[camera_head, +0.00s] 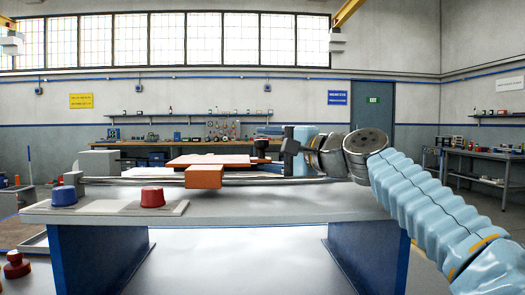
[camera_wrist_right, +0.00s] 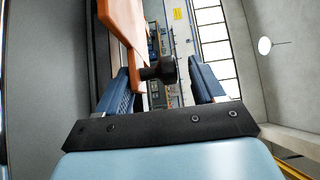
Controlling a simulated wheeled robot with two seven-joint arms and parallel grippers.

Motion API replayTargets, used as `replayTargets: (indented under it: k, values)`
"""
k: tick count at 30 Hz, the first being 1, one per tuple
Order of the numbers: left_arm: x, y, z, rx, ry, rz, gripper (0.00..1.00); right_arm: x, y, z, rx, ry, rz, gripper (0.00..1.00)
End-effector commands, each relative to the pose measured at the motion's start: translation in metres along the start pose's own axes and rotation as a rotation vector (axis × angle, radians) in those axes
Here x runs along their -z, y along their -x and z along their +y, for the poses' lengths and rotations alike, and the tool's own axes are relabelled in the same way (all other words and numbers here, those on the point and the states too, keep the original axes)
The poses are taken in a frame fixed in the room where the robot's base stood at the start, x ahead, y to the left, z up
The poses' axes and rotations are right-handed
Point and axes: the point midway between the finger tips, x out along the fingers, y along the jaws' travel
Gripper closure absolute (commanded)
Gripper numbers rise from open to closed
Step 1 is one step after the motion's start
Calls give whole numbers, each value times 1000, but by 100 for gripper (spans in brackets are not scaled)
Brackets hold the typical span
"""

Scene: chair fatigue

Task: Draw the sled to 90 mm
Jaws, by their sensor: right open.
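The orange sled (camera_head: 215,160) sits on metal rails on the grey bench, with an orange block (camera_head: 205,177) at its front. A black knob (camera_head: 261,146) stands at the sled's right end. In the right wrist view the knob (camera_wrist_right: 160,70) sticks out from the orange part (camera_wrist_right: 122,25). My right gripper (camera_head: 270,134) comes in from the right beside the knob. In the right wrist view its two blue fingers (camera_wrist_right: 160,78) are apart, and the knob appears between them with gaps on both sides. I cannot tell its depth between them. No scale reading is legible. My left gripper is out of view.
A blue button (camera_head: 64,196) and a red button (camera_head: 152,197) stand on a pale plate at the bench's (camera_head: 270,205) front left. A grey box (camera_head: 99,162) stands at the rails' left end. The bench's front right surface is clear.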

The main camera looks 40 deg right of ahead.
Motion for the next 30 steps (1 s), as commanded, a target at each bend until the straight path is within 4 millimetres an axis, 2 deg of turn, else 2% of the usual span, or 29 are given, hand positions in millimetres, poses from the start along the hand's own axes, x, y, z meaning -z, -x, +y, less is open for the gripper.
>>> replayTargets:
  k: [9, 15, 20, 30]
  values:
    - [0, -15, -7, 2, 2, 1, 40, 0, 78, 1, 5, 1, 1, 32]
    - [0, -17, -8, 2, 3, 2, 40, 0, 110, 0, 3, -1, 1, 32]
    - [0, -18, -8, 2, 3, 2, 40, 0, 118, 0, 4, -1, 1, 32]
    - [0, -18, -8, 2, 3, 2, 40, 0, 118, 0, 3, -1, 1, 32]
